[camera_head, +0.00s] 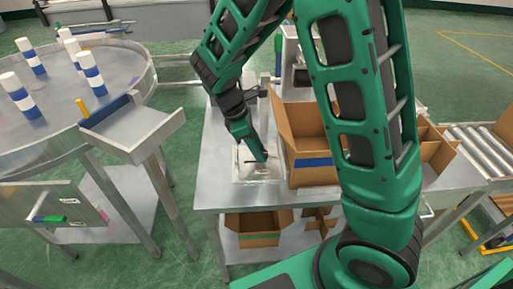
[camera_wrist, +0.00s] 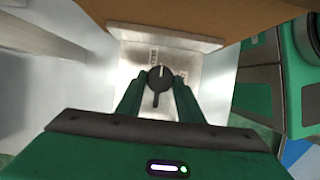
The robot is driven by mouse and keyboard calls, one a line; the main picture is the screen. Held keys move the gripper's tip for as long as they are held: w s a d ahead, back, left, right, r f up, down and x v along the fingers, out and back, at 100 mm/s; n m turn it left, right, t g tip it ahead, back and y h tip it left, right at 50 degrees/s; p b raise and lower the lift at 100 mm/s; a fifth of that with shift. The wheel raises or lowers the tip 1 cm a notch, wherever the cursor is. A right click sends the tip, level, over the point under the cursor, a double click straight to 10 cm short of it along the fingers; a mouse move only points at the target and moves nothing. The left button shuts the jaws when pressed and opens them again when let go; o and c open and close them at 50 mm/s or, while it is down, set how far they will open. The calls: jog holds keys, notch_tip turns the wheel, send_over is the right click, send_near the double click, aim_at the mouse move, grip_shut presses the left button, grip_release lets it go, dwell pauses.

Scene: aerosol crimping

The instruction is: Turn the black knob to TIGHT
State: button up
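The black knob (camera_wrist: 160,79) sits on a pale metal plate (camera_wrist: 130,70) in the wrist view, with a white mark at its top edge pointing up the picture. A dark handle-like part sticks out from its lower side. In the head view my gripper (camera_head: 258,157) points down at the plate, and the knob is hidden.
An open cardboard box (camera_head: 305,170) stands just right of my gripper on the metal table (camera_head: 215,160). A round table (camera_head: 60,112) with several white-and-blue cans is at left. Another box (camera_head: 255,238) is on the lower shelf.

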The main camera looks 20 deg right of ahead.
jog(key=shift+c, duration=1)
jog(key=shift+w, duration=0.1)
jog(key=m, duration=0.2)
jog(key=m+g+y, duration=0.1)
jog(key=m, duration=0.1)
jog(key=shift+w+d, duration=0.15)
jog(key=shift+w, duration=0.05)
jog(key=m, duration=0.2)
jog(key=m+g+y, duration=0.1)
jog(key=m, duration=0.3)
jog(key=shift+w+d+r+g+y, duration=0.1)
jog(key=shift+w+d+g+y, duration=0.15)
jog(key=shift+g+y, duration=0.15)
jog(key=shift+m, duration=0.3)
jog(key=o, duration=1.1)
jog(key=shift+s, duration=0.1)
jog(key=shift+c, duration=0.2)
jog(key=v, duration=1)
jog(key=shift+w+r, duration=0.2)
jog(key=shift+r, duration=0.1)
